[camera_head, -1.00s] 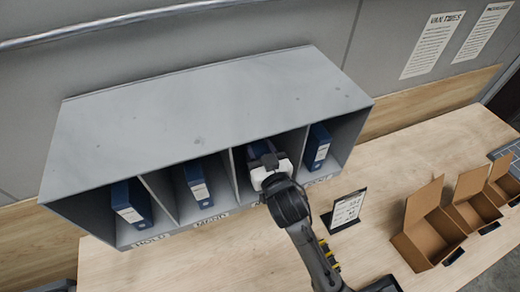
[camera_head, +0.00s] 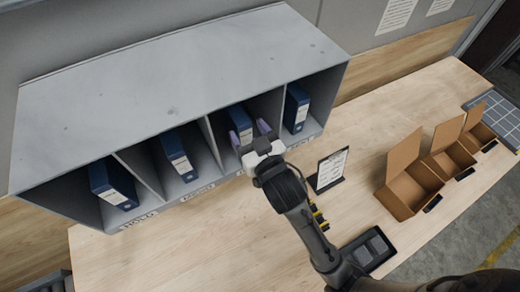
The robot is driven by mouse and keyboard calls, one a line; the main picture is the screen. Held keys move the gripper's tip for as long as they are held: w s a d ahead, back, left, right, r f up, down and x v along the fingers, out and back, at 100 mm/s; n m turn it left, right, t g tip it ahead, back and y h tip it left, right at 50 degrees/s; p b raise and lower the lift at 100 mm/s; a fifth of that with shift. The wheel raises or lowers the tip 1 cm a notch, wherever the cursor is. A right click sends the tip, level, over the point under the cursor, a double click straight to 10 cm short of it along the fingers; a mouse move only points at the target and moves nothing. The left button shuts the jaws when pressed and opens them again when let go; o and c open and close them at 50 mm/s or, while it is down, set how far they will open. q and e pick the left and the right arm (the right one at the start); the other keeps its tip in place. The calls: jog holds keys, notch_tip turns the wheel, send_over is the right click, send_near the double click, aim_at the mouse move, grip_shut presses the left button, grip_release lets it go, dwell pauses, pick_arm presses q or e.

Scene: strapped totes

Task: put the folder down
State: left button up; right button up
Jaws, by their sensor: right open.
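A grey shelf unit (camera_head: 180,75) with several compartments stands at the back of the wooden table, each compartment holding a blue folder. My right gripper (camera_head: 250,135) is at the mouth of the third compartment from the left, its jaws open and its two purplish fingers pointing in. The blue folder (camera_head: 240,120) in that compartment stands upright just in front of the fingers, its lower part hidden by the gripper. Other folders stand in the first (camera_head: 113,184), second (camera_head: 180,155) and rightmost (camera_head: 297,107) compartments. My left gripper is not in view.
A small upright sign (camera_head: 330,168) stands on the table (camera_head: 200,240) right of my arm. Open cardboard boxes (camera_head: 408,178) line the right side. A dark tray (camera_head: 368,248) lies near my arm. The table's front left is clear.

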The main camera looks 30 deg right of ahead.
jog(key=s, duration=0.6)
jog(key=shift+s+b, duration=0.25)
jog(key=shift+b, duration=0.2)
jog(key=s+d+f+n+g, duration=0.15)
jog(key=s+f+g, duration=0.25)
jog(key=f, duration=0.4)
jog(key=s+d+f+m+g, duration=0.15)
jog(key=s+f+g, duration=0.25)
jog(key=f, duration=0.4)
jog(key=s+d+f+n+g, duration=0.2)
jog(key=s+f+g, duration=0.4)
jog(key=s+f, duration=0.3)
jog(key=s, duration=0.4)
jog(key=shift+s+d+f+y, duration=0.2)
jog(key=shift+s+d+y, duration=0.05)
jog(key=shift+d+y, duration=0.05)
notch_tip(320, 180, up, 9)
jog(key=p, duration=0.8)
jog(key=shift+p, duration=0.4)
